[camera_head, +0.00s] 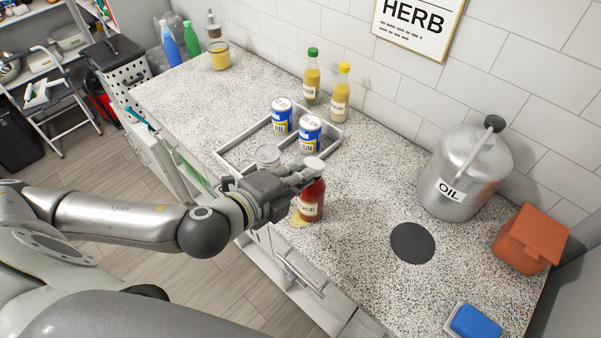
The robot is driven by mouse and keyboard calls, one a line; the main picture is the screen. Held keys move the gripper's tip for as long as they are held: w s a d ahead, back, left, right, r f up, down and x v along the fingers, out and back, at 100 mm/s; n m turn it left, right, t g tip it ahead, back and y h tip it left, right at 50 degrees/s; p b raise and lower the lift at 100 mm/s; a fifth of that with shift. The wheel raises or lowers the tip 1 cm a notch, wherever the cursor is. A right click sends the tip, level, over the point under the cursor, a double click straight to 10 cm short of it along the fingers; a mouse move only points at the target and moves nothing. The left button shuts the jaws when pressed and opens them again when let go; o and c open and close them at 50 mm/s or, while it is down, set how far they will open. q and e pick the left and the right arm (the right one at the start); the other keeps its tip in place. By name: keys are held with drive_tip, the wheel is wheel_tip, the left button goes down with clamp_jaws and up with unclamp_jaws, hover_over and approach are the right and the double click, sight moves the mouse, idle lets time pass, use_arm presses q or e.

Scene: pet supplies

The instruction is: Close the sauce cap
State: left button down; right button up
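The sauce bottle (312,203) stands upright on the speckled counter, with dark red contents and a label partly reading "UCE". A white cap (314,163) shows at its top, right at my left gripper's fingertips. Whether the cap sits fully on the bottle is hidden by the fingers. My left gripper (308,176) reaches in from the left at the height of the bottle's neck and covers it. The fingers overlap the cap and neck, and I cannot tell whether they grip. My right gripper is not in view.
A divided tray (232,157) with two blue-labelled cans (310,134) lies behind my gripper. Two yellow bottles (340,95) stand by the wall. A large metal oil can (462,170), a dark round mat (412,243) and an orange-brown container (525,240) are to the right.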

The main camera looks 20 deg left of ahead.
use_arm(q)
drive_tip(key=shift+s+a+f+t+h+b, duration=0.15)
drive_tip(key=shift+f+t+b, duration=0.45)
drive_tip(key=shift+b, duration=0.75)
drive_tip(key=shift+s+d+f+t+h+b, duration=0.1)
drive_tip(key=shift+f+t+h+b, duration=0.2)
drive_tip(key=shift+t+b, duration=0.8)
drive_tip(key=shift+s+a+f+t+h+b, duration=0.15)
drive_tip(key=shift+f+t+b, duration=0.35)
drive_tip(key=shift+b, duration=1.15)
drive_tip(key=c, duration=1.7)
unclamp_jaws()
drive_tip(key=shift+o, duration=0.2)
